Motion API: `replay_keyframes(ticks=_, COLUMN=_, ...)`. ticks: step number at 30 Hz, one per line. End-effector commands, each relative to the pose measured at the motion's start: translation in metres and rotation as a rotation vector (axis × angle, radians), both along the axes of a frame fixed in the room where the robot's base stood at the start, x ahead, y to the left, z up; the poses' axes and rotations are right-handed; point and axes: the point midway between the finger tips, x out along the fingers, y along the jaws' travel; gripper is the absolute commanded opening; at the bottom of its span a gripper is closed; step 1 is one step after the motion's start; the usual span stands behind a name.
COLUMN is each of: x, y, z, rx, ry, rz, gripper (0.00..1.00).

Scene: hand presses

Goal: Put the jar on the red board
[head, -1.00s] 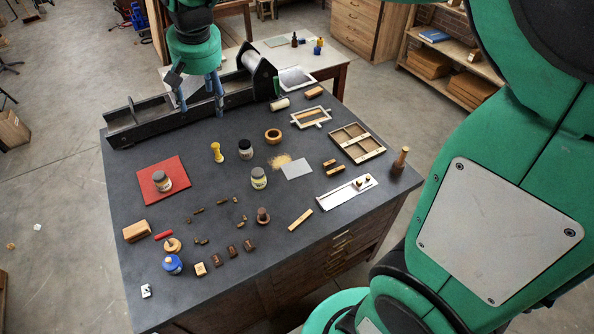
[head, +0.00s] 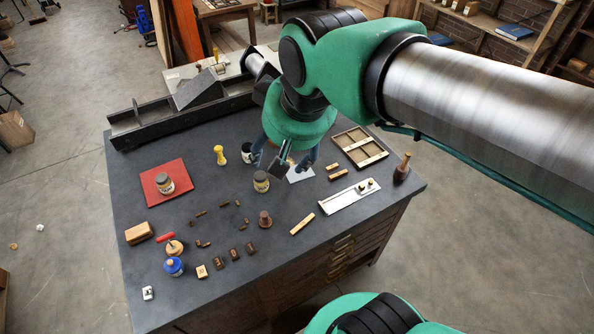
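A red board (head: 178,176) lies at the left of the dark bench, with a grey-lidded jar (head: 165,184) standing upright on it. A second jar (head: 261,182) with a pale-yellow label and grey lid stands upright mid-bench. A third, dark jar (head: 246,152) stands behind it, partly hidden by my gripper. My gripper (head: 283,164) points down over the bench, just behind and right of the second jar. Its two blue-grey fingers are spread apart and nothing shows held between them. The exact height of the fingertips is hard to tell.
A yellow spool-shaped piece (head: 219,155) stands between the red board and the jars. Small dark blocks, a brown knobbed piece (head: 265,219) and a blue pot (head: 173,266) occupy the front. A long black trough (head: 160,118) runs along the back. A compartmented wooden tray (head: 358,147) lies right.

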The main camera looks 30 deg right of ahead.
Motion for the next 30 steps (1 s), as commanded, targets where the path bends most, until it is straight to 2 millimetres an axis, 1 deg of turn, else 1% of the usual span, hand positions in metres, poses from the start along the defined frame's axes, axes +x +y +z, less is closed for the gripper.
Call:
replay_keyframes(ticks=1, x=-0.012, y=-0.003, z=-0.004, rx=-0.002, ry=-0.010, rz=0.000, gripper=0.66)
replay_keyframes(ticks=3, x=-0.026, y=-0.005, z=-0.009, rx=-0.007, ry=-0.021, rz=0.002, gripper=0.66)
replay_keyframes(ticks=6, x=-0.041, y=-0.008, z=-0.016, rx=-0.012, ry=-0.032, rz=0.006, gripper=0.66)
replay_keyframes(ticks=10, x=-0.054, y=-0.010, z=-0.023, rx=-0.017, ry=-0.041, rz=0.008, gripper=0.66)
replay_keyframes(ticks=15, x=-0.060, y=-0.011, z=-0.027, rx=-0.020, ry=-0.045, rz=0.010, gripper=0.66)
replay_keyframes(ticks=25, x=-0.060, y=-0.011, z=-0.027, rx=-0.020, ry=-0.045, rz=0.010, gripper=0.66)
replay_keyframes(ticks=30, x=-0.060, y=-0.011, z=-0.035, rx=-0.020, ry=-0.045, rz=0.010, gripper=0.66)
